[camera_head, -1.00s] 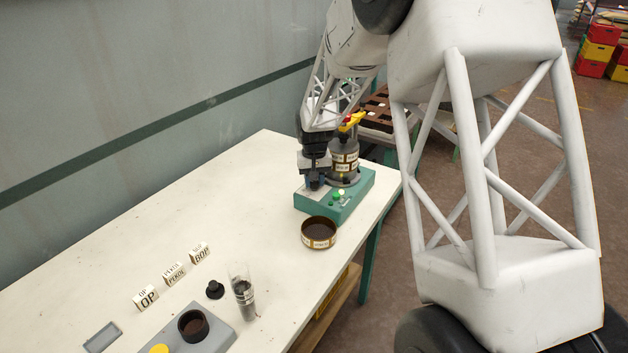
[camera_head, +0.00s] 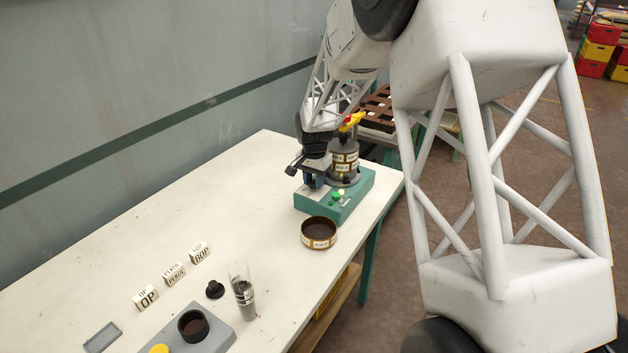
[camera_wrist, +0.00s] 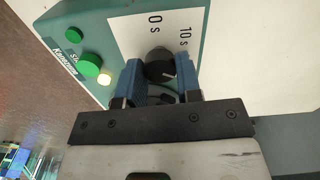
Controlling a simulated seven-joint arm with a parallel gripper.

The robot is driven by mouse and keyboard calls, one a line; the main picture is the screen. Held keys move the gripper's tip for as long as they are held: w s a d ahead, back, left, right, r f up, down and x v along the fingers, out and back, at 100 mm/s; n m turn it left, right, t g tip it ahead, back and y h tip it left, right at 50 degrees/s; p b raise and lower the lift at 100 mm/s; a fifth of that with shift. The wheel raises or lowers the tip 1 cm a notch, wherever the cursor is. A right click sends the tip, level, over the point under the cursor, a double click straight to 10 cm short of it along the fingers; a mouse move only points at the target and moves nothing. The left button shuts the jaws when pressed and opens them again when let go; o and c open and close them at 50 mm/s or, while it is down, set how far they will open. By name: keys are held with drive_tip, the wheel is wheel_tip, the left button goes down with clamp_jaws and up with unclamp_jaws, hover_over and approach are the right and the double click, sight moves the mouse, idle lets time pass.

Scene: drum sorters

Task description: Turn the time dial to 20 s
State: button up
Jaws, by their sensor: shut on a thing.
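The time dial (camera_wrist: 158,66) is a dark round knob on a white panel of the machine, between the two blue fingers of my gripper (camera_wrist: 160,78) in the wrist view. My gripper is shut on it. A light pointer mark shows on the dial's lower right part. The printed labels "0 s" (camera_wrist: 154,24) and "10 s" (camera_wrist: 185,34) show beyond it; no 20 s label is visible. In the head view, my gripper (camera_head: 314,180) is at the left end of the machine's teal base (camera_head: 345,203), and the dial is hidden there.
Green buttons (camera_wrist: 89,65) and a lit lamp (camera_wrist: 104,79) sit beside the panel. The drum stack (camera_head: 345,155) stands on the base. An open round sieve (camera_head: 319,233) is in front.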

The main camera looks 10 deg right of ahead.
sight(314, 182)
idle(0.3)
drive_tip(key=o, duration=0.9)
drive_tip(key=shift+o, duration=0.2)
drive_tip(key=shift+r, duration=0.1)
drive_tip(key=shift+r, duration=3.8)
drive_tip(key=shift+r, duration=0.1)
